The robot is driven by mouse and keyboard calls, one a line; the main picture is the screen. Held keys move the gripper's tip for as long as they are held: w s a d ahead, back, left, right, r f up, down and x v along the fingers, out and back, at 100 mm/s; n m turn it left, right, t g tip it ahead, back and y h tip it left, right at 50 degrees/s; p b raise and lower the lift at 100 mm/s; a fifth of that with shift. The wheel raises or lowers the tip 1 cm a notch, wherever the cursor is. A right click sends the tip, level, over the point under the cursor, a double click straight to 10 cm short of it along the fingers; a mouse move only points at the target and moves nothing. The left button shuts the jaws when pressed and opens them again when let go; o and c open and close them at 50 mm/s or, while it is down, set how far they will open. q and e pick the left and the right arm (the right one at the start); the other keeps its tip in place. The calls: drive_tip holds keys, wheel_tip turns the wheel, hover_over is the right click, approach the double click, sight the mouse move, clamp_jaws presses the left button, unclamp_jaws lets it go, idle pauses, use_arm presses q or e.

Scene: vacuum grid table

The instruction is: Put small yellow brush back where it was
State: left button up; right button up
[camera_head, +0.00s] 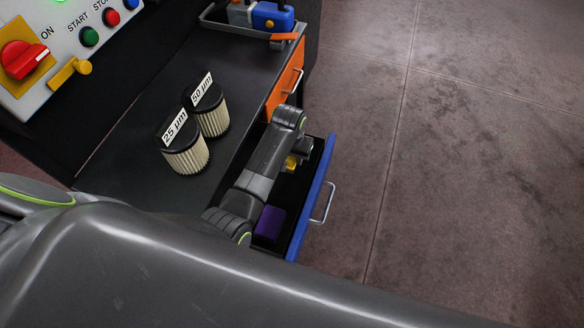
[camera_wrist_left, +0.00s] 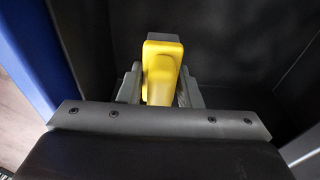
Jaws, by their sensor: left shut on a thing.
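The small yellow brush shows as a yellow piece (camera_head: 291,163) over the open blue-fronted drawer (camera_head: 322,185) in the head view. In the left wrist view the yellow brush (camera_wrist_left: 162,62) stands between the fingers, against the dark drawer interior. My left gripper (camera_head: 299,155) is shut on it, inside or just above the drawer; the exact height is unclear. The gripper also shows in the left wrist view (camera_wrist_left: 160,90). The far end of the brush and any bristles are hidden. My right gripper is not in view.
A purple block (camera_head: 270,222) lies in the near part of the blue drawer. Two filters (camera_head: 187,155) (camera_head: 213,118) stand on the black tabletop (camera_head: 125,135). An orange drawer (camera_head: 285,84) is shut beyond. A grey tray (camera_head: 218,25) holds a blue item (camera_head: 270,17).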

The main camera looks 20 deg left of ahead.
sight(292, 167)
use_arm(q)
wheel_tip(292, 167, down, 5)
drive_tip(key=shift+r, duration=0.1)
drive_tip(key=shift+f, duration=0.25)
drive_tip(key=shift+f+b, duration=0.1)
drive_tip(key=shift+b, duration=0.2)
drive_tip(key=o, duration=1.1)
drive_tip(key=r, duration=0.4)
drive_tip(key=s+r+p, duration=0.1)
drive_tip(key=r, duration=0.7)
drive_tip(key=shift+s+r+p, duration=0.1)
drive_tip(key=shift+s+p, duration=0.2)
drive_tip(key=shift+p, duration=0.05)
